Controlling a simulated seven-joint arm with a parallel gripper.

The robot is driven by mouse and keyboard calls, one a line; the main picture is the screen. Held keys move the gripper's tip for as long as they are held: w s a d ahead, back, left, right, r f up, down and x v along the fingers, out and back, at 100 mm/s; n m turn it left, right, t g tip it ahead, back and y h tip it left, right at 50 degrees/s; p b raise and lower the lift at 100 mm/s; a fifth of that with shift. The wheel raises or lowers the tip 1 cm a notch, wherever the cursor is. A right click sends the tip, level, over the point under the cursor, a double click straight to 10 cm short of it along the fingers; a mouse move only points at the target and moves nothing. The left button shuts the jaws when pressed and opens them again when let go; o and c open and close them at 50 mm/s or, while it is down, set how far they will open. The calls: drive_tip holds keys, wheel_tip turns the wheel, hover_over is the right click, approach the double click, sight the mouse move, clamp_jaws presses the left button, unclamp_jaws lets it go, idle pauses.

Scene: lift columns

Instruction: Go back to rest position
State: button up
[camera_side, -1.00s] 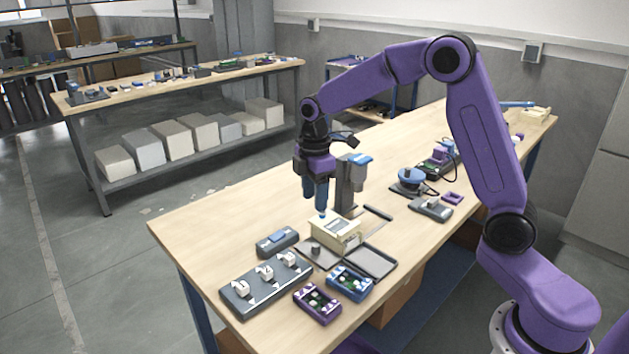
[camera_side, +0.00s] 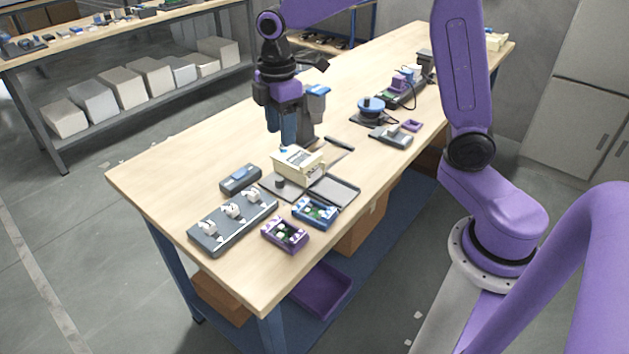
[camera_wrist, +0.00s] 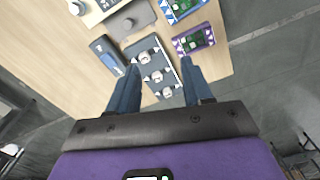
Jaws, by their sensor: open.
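My gripper (camera_side: 281,138) hangs fingers-down over the table, at the back left of the cream box (camera_side: 300,166). In the wrist view my gripper (camera_wrist: 159,66) shows two blue fingers spread apart with nothing held between them. A dark grey block with white switches (camera_side: 232,218) lies on the table; in the wrist view this switch block (camera_wrist: 150,70) appears between the fingers, further away. My upper arm is partly cut off by the top of the side view.
Near the box are a grey-blue device (camera_side: 240,179), a blue-rimmed board (camera_side: 316,212), a purple-rimmed board (camera_side: 285,235) and a grey tray (camera_side: 333,189). A grey stand with blue top (camera_side: 317,92) rises close behind the gripper. The table's left part is bare.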

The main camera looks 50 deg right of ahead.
drive_tip(key=s+d+f+m, duration=0.1)
drive_tip(key=s+f+m, duration=0.1)
drive_tip(key=s, duration=2.5)
drive_tip(key=shift+s+d, duration=0.3)
drive_tip(key=shift+s, duration=0.05)
